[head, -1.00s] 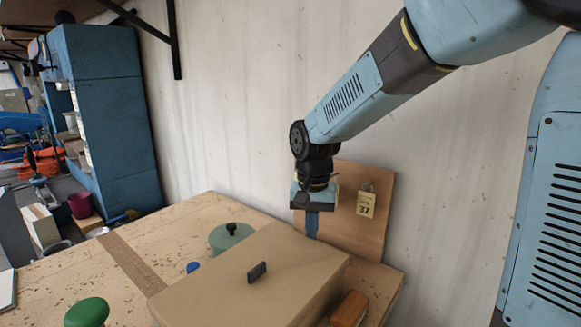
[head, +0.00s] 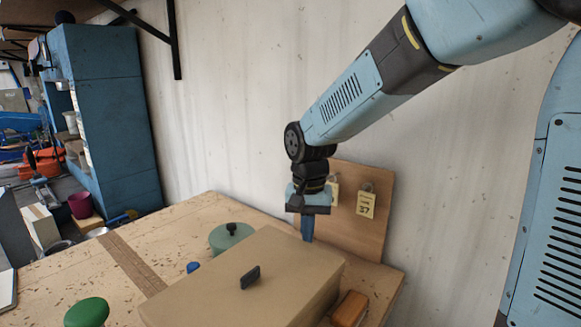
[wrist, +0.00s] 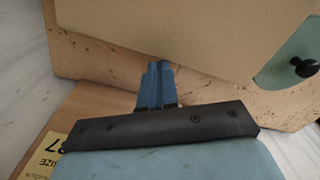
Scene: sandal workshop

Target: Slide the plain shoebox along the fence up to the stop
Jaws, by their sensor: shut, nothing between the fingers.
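The plain shoebox (head: 235,285) is a tan closed box on the workbench, low in the middle of the head view, with a small dark tab (head: 250,277) on top. It fills the upper part of the wrist view (wrist: 170,35). My gripper (head: 307,232) points down at the box's far right end, between it and an upright wooden board. Its blue fingers are shut together and empty in the wrist view (wrist: 157,85), close against the box; I cannot tell exact contact. I cannot clearly make out the fence or the stop.
A green lidded pot (head: 228,238) stands behind the box. A green knob (head: 87,312) and a small blue item (head: 193,267) are to its left. An orange-brown block (head: 349,308) lies right of it. The wooden board (head: 375,225) bears tags. The bench's left part is mostly clear.

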